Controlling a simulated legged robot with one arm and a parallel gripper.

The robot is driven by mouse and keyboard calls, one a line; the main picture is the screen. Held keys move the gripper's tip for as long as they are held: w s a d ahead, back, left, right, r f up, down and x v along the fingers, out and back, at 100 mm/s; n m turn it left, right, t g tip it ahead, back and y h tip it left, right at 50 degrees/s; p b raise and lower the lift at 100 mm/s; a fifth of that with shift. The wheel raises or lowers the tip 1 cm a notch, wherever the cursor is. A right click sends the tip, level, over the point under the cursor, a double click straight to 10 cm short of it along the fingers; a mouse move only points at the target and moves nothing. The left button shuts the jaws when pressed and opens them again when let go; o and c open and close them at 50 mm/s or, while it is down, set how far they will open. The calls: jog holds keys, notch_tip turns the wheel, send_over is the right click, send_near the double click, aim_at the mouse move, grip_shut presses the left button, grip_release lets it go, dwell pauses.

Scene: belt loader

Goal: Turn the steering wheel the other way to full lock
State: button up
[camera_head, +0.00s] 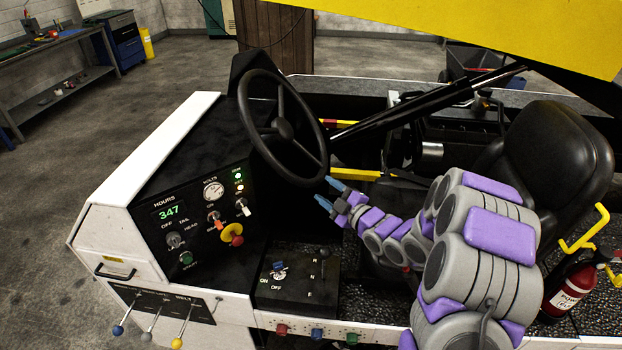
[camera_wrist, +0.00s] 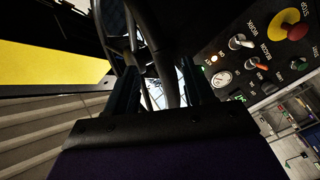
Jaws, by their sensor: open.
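The black steering wheel (camera_head: 318,141) stands tilted on the dashboard of the belt loader, with a round hub and spokes. My gripper (camera_head: 325,191) is open, with its blue fingers pointing left toward the lower right part of the rim. In the head view the fingertips look close to the rim, and I cannot tell whether they touch it. In the wrist view, dark wheel parts (camera_wrist: 165,60) show ahead between the two fingers of my gripper (camera_wrist: 155,85). Nothing is seen held.
The control panel (camera_head: 190,262) with knobs and a yellow-red stop button (camera_head: 232,235) lies left of my gripper. A black seat (camera_head: 555,150) is at the right. A shift box (camera_head: 300,283) is below. A yellow bar (camera_head: 355,173) runs behind the fingers.

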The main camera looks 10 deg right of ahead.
aim_at(316, 184)
jog(key=x, duration=0.6)
jog(key=shift+w+a, duration=0.1)
jog(key=shift+a, duration=0.4)
jog(key=shift+w+a, duration=0.2)
jog(key=shift+w, duration=0.35)
jog(key=shift+d, duration=0.15)
jog(key=shift+f, duration=0.1)
grip_shut()
